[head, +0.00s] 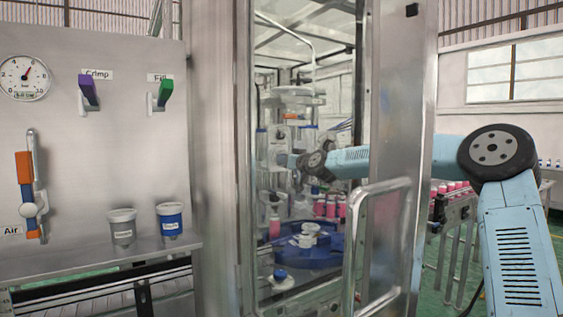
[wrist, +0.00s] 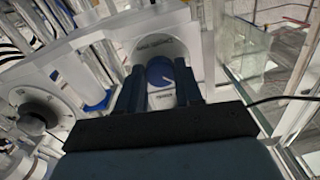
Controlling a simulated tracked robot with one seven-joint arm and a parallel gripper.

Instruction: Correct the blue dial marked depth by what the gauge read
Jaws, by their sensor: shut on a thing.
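In the wrist view the blue dial (wrist: 160,71) sits on a pale machine housing, with a light pointer line on its face. A small label below it and lettering above it are too blurred to read. My gripper (wrist: 160,84) has its two dark fingers on either side of the dial, shut on it. In the head view my arm reaches through the open cabinet doorway, and my gripper (head: 284,160) is small among the machine parts; the dial cannot be made out there. A round gauge (head: 25,77) with a red needle hangs on the left panel; its exact reading is unclear.
A dark dial with a scale (wrist: 38,104) is left of the blue one. The cabinet's door frame and handle (head: 375,250) stand close to my arm. A blue turntable (head: 325,250) lies below it. Two cups, grey (head: 122,230) and blue (head: 170,220), stand on the left shelf.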

